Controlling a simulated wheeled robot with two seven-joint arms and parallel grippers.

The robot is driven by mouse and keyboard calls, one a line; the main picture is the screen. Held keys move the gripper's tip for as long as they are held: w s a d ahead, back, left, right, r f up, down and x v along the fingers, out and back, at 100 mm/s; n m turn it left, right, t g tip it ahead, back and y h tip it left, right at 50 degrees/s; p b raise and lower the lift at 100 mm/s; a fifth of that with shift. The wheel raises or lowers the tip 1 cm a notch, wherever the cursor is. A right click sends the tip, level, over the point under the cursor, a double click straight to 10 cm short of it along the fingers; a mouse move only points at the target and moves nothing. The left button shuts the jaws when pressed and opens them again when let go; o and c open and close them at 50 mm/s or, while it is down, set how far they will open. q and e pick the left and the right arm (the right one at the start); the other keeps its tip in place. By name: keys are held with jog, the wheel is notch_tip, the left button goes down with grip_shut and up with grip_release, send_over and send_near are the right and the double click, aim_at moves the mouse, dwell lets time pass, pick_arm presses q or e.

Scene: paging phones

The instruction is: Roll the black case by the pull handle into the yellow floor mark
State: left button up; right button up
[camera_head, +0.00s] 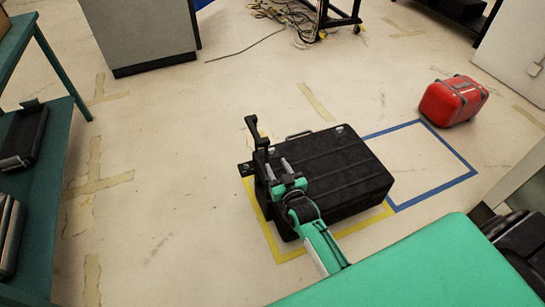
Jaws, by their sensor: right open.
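The black case (335,170) stands on the floor with its ribbed upper face showing. The yellow floor mark (262,229) shows along the case's left and near sides; the case covers much of it. The black pull handle (257,137) rises at the case's left end. My right gripper (279,169) is open, close beside the handle at that end, in front of part of the case. I cannot tell whether it touches the handle. My left gripper is not in view.
A blue floor mark (436,196) adjoins on the right, with a red case (453,100) at its far corner. A teal shelf (58,75) stands at left, a grey cabinet (140,35) at the back. Cables (285,15) lie at the back. Floor left of the case is clear.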

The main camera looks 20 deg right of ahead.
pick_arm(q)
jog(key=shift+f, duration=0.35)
pick_arm(e)
jog(key=shift+s, duration=0.8)
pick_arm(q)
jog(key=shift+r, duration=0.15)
